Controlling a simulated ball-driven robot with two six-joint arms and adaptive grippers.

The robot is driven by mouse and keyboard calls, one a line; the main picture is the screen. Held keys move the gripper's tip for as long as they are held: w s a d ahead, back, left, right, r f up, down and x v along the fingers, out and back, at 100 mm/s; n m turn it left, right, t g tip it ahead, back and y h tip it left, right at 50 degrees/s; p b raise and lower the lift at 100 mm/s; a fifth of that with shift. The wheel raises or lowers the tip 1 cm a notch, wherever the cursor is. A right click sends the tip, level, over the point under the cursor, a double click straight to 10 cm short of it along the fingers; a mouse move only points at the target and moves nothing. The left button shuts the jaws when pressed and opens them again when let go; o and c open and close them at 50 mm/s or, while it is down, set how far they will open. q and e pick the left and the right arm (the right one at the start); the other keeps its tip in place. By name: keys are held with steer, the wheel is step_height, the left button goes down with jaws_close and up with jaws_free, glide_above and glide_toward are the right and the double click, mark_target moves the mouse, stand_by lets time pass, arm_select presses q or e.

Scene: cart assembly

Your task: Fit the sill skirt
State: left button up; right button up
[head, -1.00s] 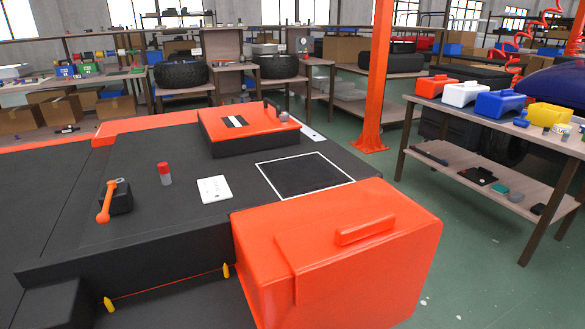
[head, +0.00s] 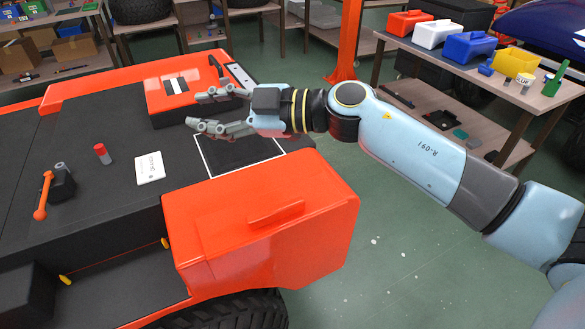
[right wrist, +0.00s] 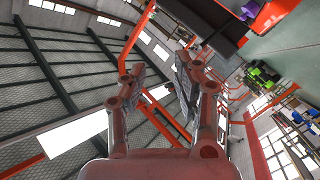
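No separate part that I can tell as the sill skirt shows in these views. Two yellow clips, one right (head: 165,243) and one left (head: 65,280), stand along the dark lower step of the cart. A thin red-orange line ran between them in the earlier head view. My right gripper (head: 193,110) is above the cart's dark deck, near the raised red lid and a white-outlined square. Its fingers are apart with nothing between them. The right wrist view also shows the open fingers (right wrist: 160,78) and empty space between them. My left gripper is not in view.
A large orange-red box-shaped fender (head: 262,225) stands at the cart's near corner. A white card (head: 149,168), a red-capped tube (head: 102,154) and an orange-handled tool (head: 45,195) are on the deck. An orange post (head: 350,40) and a parts table (head: 475,75) stand beyond.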

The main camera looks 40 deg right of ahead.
steer(key=s+d+f+n+g+h, duration=0.2)
steer(key=s+f+g, duration=0.1)
steer(key=f+g, duration=0.5)
steer(key=m+g+h, duration=0.2)
steer(key=g+h, duration=0.2)
glide_toward(278, 207)
steer(key=shift+p+x, duration=0.35)
steer(key=shift+x, duration=0.65)
steer(key=shift+a+f+b, duration=0.1)
steer(key=shift+f+b, duration=0.3)
steer(key=shift+b, duration=0.05)
steer(key=b+x, duration=0.5)
steer(key=x, duration=0.1)
steer(key=shift+a+f+b, duration=0.25)
steer(key=shift+f+b, duration=0.15)
steer(key=shift+f, duration=0.05)
jaws_close()
step_height(278, 207, up, 4)
steer(key=p, duration=0.5)
steer(key=shift+w+r, duration=0.1)
steer(key=shift+r, duration=0.1)
steer(key=shift+f, duration=0.15)
